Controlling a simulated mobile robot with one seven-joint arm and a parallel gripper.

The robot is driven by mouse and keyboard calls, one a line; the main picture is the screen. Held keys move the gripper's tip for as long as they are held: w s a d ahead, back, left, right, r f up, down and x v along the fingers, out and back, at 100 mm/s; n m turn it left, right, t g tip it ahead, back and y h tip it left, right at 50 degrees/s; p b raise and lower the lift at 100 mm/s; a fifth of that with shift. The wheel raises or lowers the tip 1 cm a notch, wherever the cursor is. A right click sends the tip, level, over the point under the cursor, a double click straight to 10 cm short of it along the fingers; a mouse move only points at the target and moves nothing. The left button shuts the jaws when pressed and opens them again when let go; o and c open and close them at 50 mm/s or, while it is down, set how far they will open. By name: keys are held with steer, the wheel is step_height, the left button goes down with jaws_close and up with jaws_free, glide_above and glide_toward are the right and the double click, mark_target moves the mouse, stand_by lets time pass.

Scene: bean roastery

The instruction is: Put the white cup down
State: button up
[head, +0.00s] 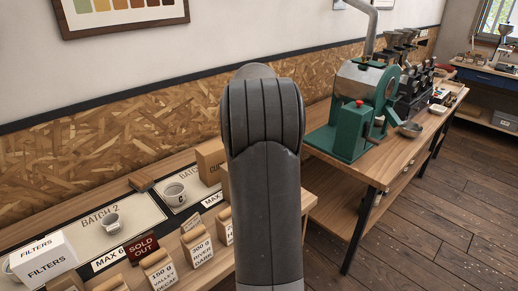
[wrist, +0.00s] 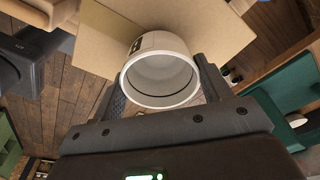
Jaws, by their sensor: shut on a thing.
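In the wrist view a white cup (wrist: 160,87) with a dark mark on its side sits between the two fingers of my gripper (wrist: 162,88). The gripper is shut on it, and the cup's round opening faces the wrist camera. In the head view my arm hides the gripper and the held cup.
A cardboard box (head: 210,161) stands at the back of the table, partly behind my arm. A FILTERS box (head: 44,262), a SOLD OUT sign (head: 143,247) and several labelled bags (head: 198,244) crowd the front. A green roaster (head: 345,125) stands on the right-hand table.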

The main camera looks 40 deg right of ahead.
steer(key=o, duration=1.1)
step_height(320, 180, up, 11)
steer(key=w+a, duration=0.1)
steer(key=s+a+r+n+t, duration=0.15)
steer(key=a+r+n, duration=0.3)
steer(key=a, duration=0.65)
steer(key=s+a+f+n+t, duration=0.2)
steer(key=s+a+n, duration=0.4)
steer(key=a+n, duration=0.5)
steer(key=s+a+f+n+t, duration=0.1)
steer(key=s+a+f+n, duration=0.3)
steer(key=s+a, duration=0.3)
steer(key=s+a+f+n+t+y, duration=0.1)
steer(key=s+a+f+n+t, duration=0.1)
steer(key=s+a+f+n, duration=0.2)
steer(key=s+a+n, duration=0.2)
steer(key=s+a, duration=0.1)
steer(key=a, duration=0.1)
steer(key=shift+f, duration=0.4)
